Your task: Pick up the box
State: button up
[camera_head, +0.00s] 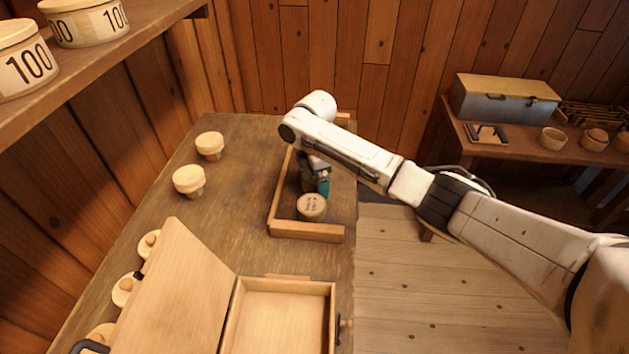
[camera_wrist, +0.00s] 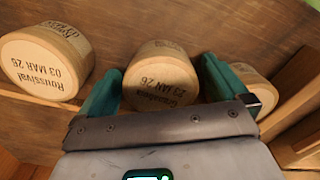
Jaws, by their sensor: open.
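A second round box (camera_wrist: 47,64), marked "Roussival 03 MAR 26", is to the left. A third (camera_wrist: 252,82) is partly hidden behind the right finger. In the head view my gripper (camera_head: 320,184) is low over the wooden-edged tray (camera_head: 306,231), just behind a round box (camera_head: 312,206). My arm hides part of the tray.
An open hinged wooden case (camera_head: 284,320) stands at the table's front. Two lidded pots (camera_head: 188,181) (camera_head: 210,145) stand on the left, with clear tabletop beside the tray. A shelf (camera_head: 110,52) holds tubs marked "100". A side table bears a metal chest (camera_head: 505,102).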

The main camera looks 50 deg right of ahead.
jog(key=c, duration=1)
jog(key=shift+r, duration=0.1)
